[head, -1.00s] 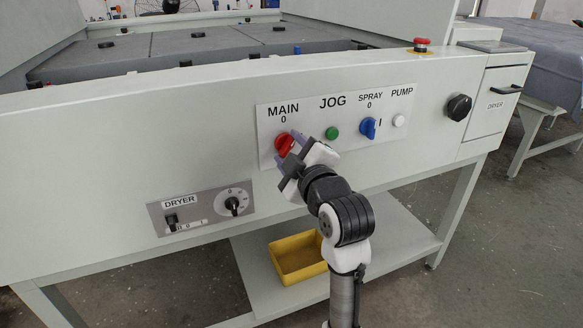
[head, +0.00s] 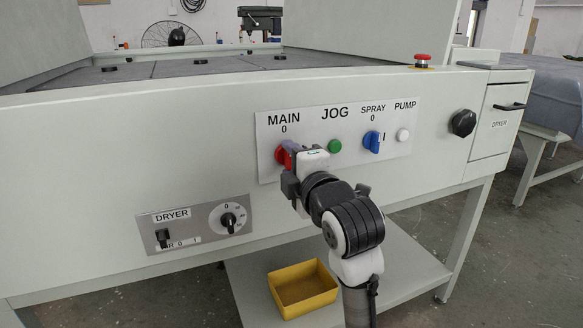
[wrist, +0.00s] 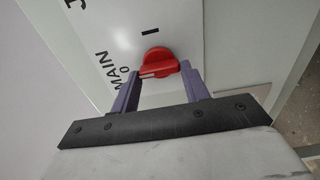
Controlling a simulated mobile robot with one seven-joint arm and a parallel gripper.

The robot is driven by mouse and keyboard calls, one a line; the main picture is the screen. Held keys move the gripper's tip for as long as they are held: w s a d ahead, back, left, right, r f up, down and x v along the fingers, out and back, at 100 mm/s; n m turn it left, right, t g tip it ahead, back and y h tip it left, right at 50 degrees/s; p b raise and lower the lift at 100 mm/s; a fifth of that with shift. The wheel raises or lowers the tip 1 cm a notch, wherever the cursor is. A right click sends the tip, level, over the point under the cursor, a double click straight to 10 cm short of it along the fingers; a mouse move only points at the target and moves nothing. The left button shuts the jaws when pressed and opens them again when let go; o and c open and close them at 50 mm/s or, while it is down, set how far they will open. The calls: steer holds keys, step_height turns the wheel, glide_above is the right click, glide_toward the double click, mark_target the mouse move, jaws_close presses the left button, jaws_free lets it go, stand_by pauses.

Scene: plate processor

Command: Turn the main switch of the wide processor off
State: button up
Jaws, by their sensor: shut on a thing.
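The red main switch (head: 281,156) is on the white panel under the label "MAIN 0". In the head view my gripper (head: 287,163) is right in front of it and hides much of it. In the wrist view the red switch (wrist: 158,60) sits between the tips of my two purple fingers (wrist: 161,71), and the gripper is shut on its handle. A pale mark on the handle lies toward the "0", at the left in that view. The "I" mark is above the switch there.
The green jog button (head: 334,146), blue spray switch (head: 371,141) and white pump button (head: 403,135) are to the right. The dryer panel (head: 193,225) is lower left. A yellow bin (head: 303,288) stands on the shelf below. A black knob (head: 462,123) is farther right.

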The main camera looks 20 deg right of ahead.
stand_by(0.4)
steer(key=o, duration=1)
steer(key=shift+s, duration=0.1)
steer(key=s, duration=1.3)
steer(key=shift+s+d, duration=0.2)
steer(key=shift+s, duration=0.15)
